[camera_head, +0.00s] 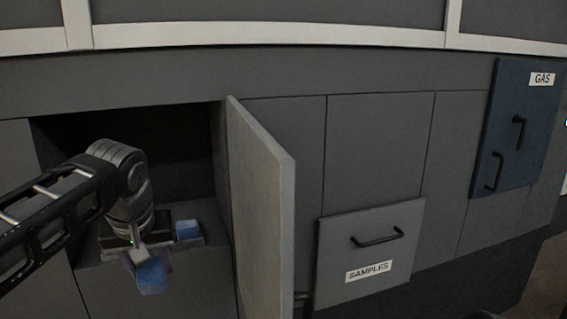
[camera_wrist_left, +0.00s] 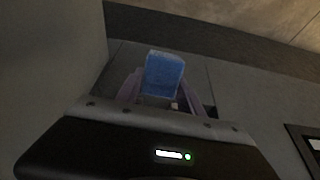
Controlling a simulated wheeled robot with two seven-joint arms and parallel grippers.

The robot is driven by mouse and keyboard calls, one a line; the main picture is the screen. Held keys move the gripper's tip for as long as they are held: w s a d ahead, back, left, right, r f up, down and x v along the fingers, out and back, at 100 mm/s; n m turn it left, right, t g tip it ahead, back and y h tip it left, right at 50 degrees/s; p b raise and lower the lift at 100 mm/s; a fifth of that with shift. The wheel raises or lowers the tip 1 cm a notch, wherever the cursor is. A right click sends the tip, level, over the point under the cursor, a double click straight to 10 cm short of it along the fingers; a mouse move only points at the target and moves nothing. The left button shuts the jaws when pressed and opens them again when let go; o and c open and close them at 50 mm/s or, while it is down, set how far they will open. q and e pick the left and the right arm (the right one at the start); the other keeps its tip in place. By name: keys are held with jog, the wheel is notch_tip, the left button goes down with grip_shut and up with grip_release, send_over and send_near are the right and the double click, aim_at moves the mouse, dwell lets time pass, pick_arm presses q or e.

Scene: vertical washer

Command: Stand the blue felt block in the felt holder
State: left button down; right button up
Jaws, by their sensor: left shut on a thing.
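My left gripper (camera_head: 139,262) is shut on a blue felt block (camera_head: 152,277) in front of the open cabinet. In the left wrist view the block (camera_wrist_left: 164,74) sits between the purple fingers of the gripper (camera_wrist_left: 160,98). A second blue block (camera_head: 187,229) lies at the right end of a shallow dark tray (camera_head: 200,242) on the cabinet floor. This tray may be the felt holder; I cannot tell for sure, as my arm hides part of it. My right gripper is not in view.
An open grey door (camera_head: 262,210) stands out to the right of the cabinet opening. Further right are a SAMPLES drawer (camera_head: 372,250) with a dark handle and a blue GAS panel (camera_head: 515,130). The cabinet wall (camera_head: 180,135) behind the tray is bare.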

pick_arm(q)
jog(key=d+f+m, duration=0.1)
jog(key=d+f, duration=0.1)
jog(key=f, duration=1)
jog(key=d+f+m+h, duration=0.1)
jog(key=d+f+m, duration=0.1)
jog(key=f, duration=1.1)
jog(key=shift+w+d+f, duration=0.2)
jog(key=shift+w+d, duration=0.15)
jog(key=shift+w, duration=0.05)
notch_tip(320, 180, up, 5)
jog(key=shift+w+r, duration=0.1)
jog(key=shift+w, duration=0.05)
